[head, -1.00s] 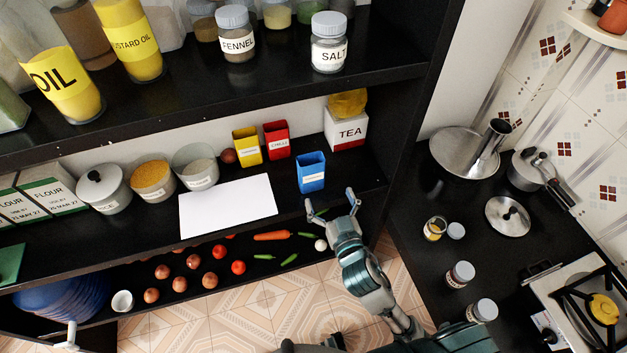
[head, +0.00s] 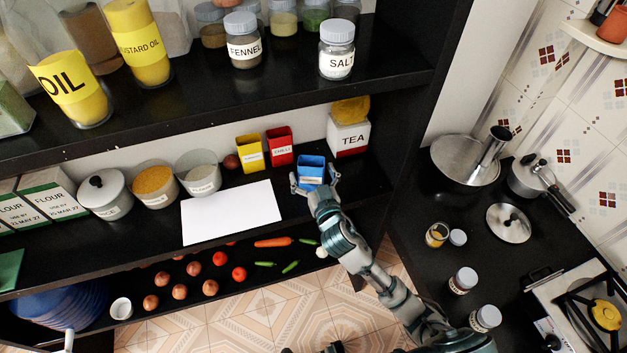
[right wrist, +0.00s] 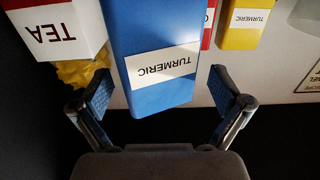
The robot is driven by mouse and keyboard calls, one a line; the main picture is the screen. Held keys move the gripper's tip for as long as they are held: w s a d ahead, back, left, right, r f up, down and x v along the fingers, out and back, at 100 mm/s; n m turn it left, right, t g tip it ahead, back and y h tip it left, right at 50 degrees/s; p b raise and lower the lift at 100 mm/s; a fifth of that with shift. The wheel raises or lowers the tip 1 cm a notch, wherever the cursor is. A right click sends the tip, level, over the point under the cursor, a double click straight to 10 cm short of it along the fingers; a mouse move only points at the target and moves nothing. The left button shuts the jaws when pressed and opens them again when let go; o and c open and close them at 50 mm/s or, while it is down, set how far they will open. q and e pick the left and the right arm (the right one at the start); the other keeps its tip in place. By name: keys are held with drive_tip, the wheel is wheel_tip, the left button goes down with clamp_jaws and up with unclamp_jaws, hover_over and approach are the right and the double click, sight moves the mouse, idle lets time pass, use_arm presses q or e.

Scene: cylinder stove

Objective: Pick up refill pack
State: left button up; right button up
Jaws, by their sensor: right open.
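A blue pack (head: 311,168) labelled TURMERIC stands on the middle shelf; no label reads "refill pack". My right gripper (head: 315,181) is open in front of it, with one finger at each side of its near face. In the right wrist view the blue pack (right wrist: 153,65) appears upside down, between and beyond the open fingers of my right gripper (right wrist: 162,92). Gaps show between the fingers and the pack. A yellow pack (head: 250,154), also labelled TURMERIC, and a red pack (head: 280,147) labelled CHILLI stand behind to the left. My left gripper is not in view.
A white sheet (head: 232,213) lies to the left. The upper shelf (head: 200,106) hangs above, with jars on it. Vegetables lie on the shelf below.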

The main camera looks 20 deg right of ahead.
drive_tip(key=shift+a, duration=0.1)
drive_tip(key=shift+s+a, duration=0.1)
drive_tip(key=shift+c, duration=1.2)
drive_tip(key=shift+d, duration=0.2)
drive_tip(key=c, duration=0.4)
drive_tip(key=shift+d, duration=0.3)
drive_tip(key=c, duration=0.4)
drive_tip(key=shift+d+f, duration=0.1)
drive_tip(key=shift+d, duration=0.15)
drive_tip(key=shift+c, duration=0.3)
drive_tip(key=shift+d, duration=0.2)
drive_tip(key=shift+a+r, duration=0.4)
drive_tip(key=shift+r, duration=0.15)
use_arm(q)
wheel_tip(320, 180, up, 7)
drive_tip(key=p, duration=0.7)
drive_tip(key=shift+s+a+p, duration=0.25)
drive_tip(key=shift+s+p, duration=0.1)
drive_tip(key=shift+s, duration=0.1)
use_arm(e)
drive_tip(key=s+a+r, duration=0.1)
drive_tip(key=s+r, duration=0.1)
drive_tip(key=s, duration=0.6)
drive_tip(key=s+a+r, duration=0.1)
drive_tip(key=s+r, duration=0.1)
drive_tip(key=s, duration=0.6)
